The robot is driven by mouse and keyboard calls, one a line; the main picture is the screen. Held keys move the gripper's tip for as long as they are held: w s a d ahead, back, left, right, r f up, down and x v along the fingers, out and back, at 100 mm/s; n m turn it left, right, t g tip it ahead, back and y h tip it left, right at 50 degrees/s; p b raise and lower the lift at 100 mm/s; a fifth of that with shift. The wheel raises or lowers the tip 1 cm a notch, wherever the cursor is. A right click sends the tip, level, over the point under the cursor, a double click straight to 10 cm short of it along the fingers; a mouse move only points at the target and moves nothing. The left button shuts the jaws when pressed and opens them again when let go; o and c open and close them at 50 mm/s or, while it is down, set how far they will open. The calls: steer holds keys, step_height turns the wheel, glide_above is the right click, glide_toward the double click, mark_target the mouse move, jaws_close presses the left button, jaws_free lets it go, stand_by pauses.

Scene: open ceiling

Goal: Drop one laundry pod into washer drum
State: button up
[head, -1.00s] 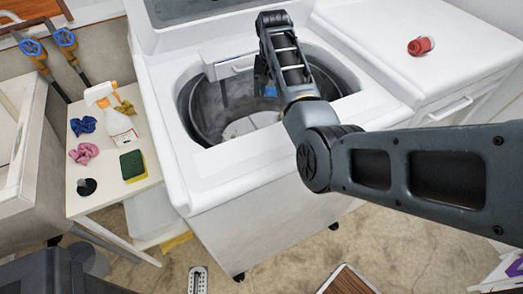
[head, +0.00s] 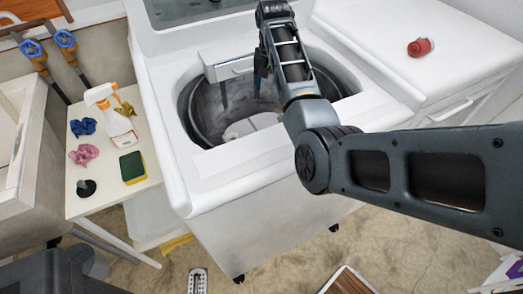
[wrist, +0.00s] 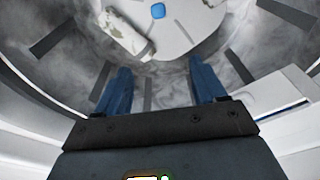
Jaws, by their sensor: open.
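The top-loading washer (head: 220,185) stands open, with its grey drum (head: 205,110) showing. My gripper (wrist: 160,78) points down into the drum, its two blue fingers apart with nothing between them. In the head view my arm hides most of it. A small blue laundry pod (wrist: 158,11) shows below the fingers in the wrist view, against the pale disc (wrist: 180,28) at the drum's bottom. It is apart from the fingers. I cannot tell whether it rests there or is still falling. In the head view the pod is hidden.
The washer's rim surrounds my gripper. A white machine with a red cup-like item (head: 420,47) stands at right. A side table (head: 88,205) at left holds a spray bottle (head: 118,125), cloths and a sponge (head: 132,167).

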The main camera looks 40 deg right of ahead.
steer(key=shift+s+a+r, duration=0.1)
steer(key=shift+s+r, duration=0.05)
steer(key=shift+r, duration=1.15)
steer(key=shift+s+a+r, duration=0.1)
steer(key=shift+r, duration=1.15)
